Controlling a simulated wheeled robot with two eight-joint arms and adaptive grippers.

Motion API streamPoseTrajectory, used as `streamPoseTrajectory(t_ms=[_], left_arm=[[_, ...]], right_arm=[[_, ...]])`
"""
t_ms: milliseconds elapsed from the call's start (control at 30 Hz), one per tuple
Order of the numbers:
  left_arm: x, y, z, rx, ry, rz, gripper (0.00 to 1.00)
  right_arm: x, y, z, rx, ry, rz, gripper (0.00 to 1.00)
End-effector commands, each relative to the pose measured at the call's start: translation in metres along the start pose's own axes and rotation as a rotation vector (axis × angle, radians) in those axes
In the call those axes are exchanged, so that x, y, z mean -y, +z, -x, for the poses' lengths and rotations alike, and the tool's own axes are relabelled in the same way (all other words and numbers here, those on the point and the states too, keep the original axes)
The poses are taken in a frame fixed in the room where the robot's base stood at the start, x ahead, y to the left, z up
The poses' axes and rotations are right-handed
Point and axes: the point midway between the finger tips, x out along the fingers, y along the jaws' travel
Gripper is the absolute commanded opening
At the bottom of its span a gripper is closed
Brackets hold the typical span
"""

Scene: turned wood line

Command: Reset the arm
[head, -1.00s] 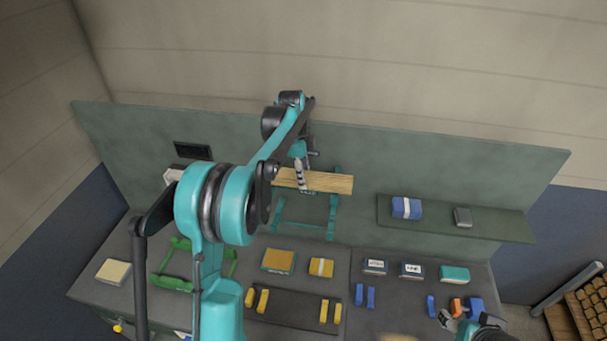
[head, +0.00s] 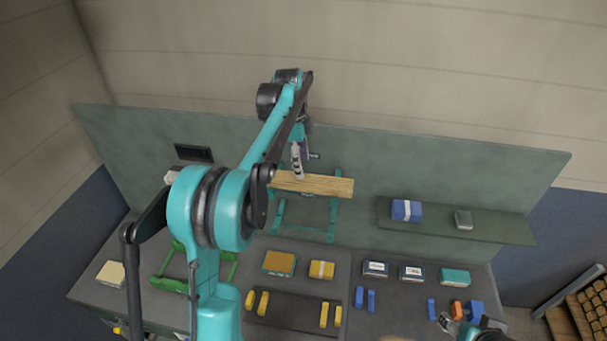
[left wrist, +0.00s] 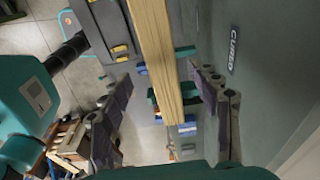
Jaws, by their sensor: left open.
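A pale wooden board (head: 330,186) lies across a teal rack (head: 333,215) at the back of the bench; it also runs down the middle of the left wrist view (left wrist: 158,60). My left gripper (head: 297,165) is open at the left part of the board. In the left wrist view its fingers (left wrist: 163,82) stand apart on either side of the board, and no grip on it shows. My right gripper (head: 447,322) is at the lower right edge, mostly cut off; its jaw state is unclear.
A green rack (head: 178,284) stands at the left. Yellow and blue blocks and several small boxes (head: 376,268) lie on the bench (head: 385,308). A back panel (head: 500,172) rises behind.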

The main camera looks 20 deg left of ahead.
Motion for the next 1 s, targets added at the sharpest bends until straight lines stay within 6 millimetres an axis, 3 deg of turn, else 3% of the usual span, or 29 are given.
streamPoseTrajectory(t_ms=[100,300,567,667,767,1000], left_arm=[[0.000,0.000,0.026,0.000,0.000,0.001,0.62],[0.000,0.000,0.052,0.000,0.000,0.000,0.62],[-0.002,-0.001,0.056,0.001,-0.004,0.007,0.62],[-0.012,-0.005,0.042,0.004,-0.022,0.047,0.62],[-0.031,-0.012,0.016,0.008,-0.065,0.138,0.62],[-0.103,-0.028,-0.071,-0.021,-0.210,0.445,0.62]], right_arm=[[0.000,0.000,0.000,0.000,0.000,0.000,0.56],[0.000,0.000,0.000,0.000,0.000,0.000,0.56],[0.000,0.002,-0.003,0.000,0.000,0.000,0.56],[0.000,0.012,-0.017,0.000,0.000,0.000,0.56],[0.000,0.030,-0.042,0.000,0.000,0.000,0.56],[0.000,0.082,-0.114,0.000,0.000,0.000,0.56]])
